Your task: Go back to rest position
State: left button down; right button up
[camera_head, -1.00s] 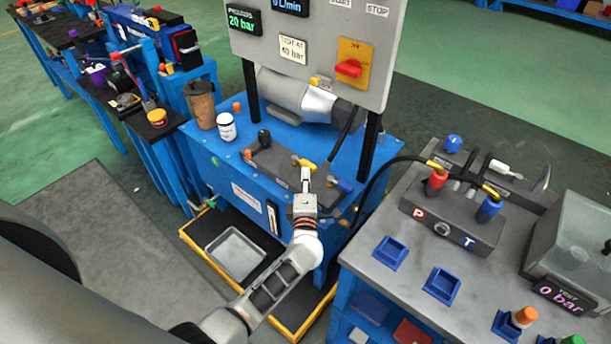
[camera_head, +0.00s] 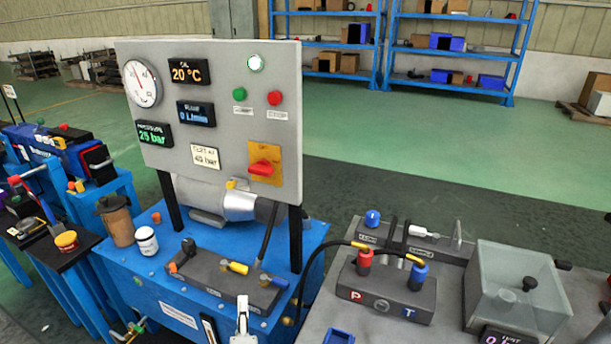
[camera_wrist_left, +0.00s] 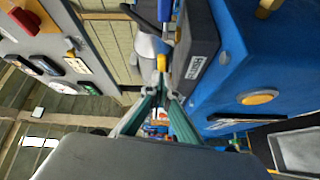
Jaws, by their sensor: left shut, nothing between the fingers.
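My left gripper (camera_head: 242,312) stands upright at the bottom edge of the head view, in front of the dark valve block (camera_head: 215,283) on the blue stand. Its fingers are shut and empty. In the left wrist view the closed fingertips (camera_wrist_left: 162,88) point toward the yellow-handled valve (camera_wrist_left: 166,66) and the valve block (camera_wrist_left: 198,45). I cannot tell whether the tips touch it. My right gripper is not in view.
The control panel (camera_head: 210,115) with a gauge, displays and red knob rises above the blue stand (camera_head: 115,270). The grey test bench (camera_head: 455,262) is right, joined by a black hose.

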pick_arm(q)
jog(key=s+f+m+g+h, duration=0.3)
jog(key=s+f+m, duration=0.2)
jog(key=s+m, duration=0.6)
jog(key=s+f+m+g+h, duration=0.3)
jog(key=s+f+m, duration=0.3)
jog(key=s+m, duration=0.6)
jog(key=shift+s+a+g+h, duration=0.15)
jog(key=shift+s+g+h, duration=0.15)
jog(key=shift+s+g, duration=0.4)
